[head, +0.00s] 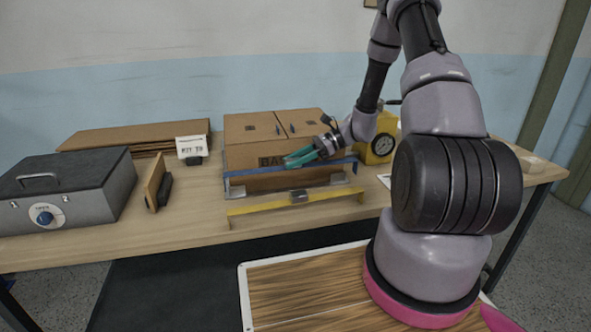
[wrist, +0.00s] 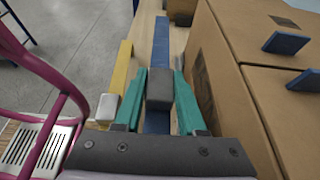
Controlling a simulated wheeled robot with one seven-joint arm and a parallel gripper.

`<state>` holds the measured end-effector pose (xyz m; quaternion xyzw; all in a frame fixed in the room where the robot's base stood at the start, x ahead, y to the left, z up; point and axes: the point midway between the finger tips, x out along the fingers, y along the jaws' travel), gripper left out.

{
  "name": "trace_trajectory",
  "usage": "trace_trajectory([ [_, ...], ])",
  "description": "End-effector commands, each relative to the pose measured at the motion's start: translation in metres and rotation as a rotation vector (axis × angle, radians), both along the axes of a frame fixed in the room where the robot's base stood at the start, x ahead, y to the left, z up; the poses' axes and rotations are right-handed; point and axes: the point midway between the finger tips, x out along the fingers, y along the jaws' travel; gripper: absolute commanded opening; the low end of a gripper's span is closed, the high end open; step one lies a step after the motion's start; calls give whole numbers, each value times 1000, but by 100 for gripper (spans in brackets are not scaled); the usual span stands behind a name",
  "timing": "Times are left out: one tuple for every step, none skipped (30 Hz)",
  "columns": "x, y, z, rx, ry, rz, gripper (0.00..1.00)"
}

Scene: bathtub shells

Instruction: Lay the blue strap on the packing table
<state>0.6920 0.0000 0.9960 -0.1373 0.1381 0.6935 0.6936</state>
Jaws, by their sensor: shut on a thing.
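The blue strap (head: 250,176) is a long flat bar running across the front of the cardboard box (head: 245,131), at about half the box's height. In the wrist view the strap (wrist: 161,38) runs straight away from me, beside the box. A dark grey block (wrist: 160,87) sits on its middle as a grip. My gripper (head: 294,160) has teal fingers shut on this block, one on each side, as the wrist view (wrist: 160,92) shows. Whether the strap touches the box is hard to tell. The wooden packing table (head: 190,212) lies below.
A yellow strap (head: 255,207) with a grey grip lies along the table's front. A yellow dial device (head: 372,152) stands right of the box. Bare tabletop shows left of the box.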

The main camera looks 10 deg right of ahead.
Motion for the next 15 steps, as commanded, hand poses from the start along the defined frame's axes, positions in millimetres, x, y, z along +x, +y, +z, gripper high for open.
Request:
trace_trajectory([
  [0,0,-10,1,2,0,0],
  [0,0,-15,1,3,0,0],
  [0,0,-20,0,2,0,0],
  [0,0,-23,0,1,1,0],
  [0,0,-25,0,1,1,0],
  [0,0,-27,0,0,1,0],
  [0,0,-29,0,0,1,0],
  [0,0,-31,0,0,0,0],
  [0,0,-35,0,0,0,0],
  [0,0,-38,0,1,0,0],
  [0,0,-43,1,2,-1,0],
  [0,0,-49,1,3,-1,0],
  [0,0,-54,1,3,-1,0],
  [0,0,-59,1,3,-1,0],
  [0,0,-64,0,2,-1,0],
])
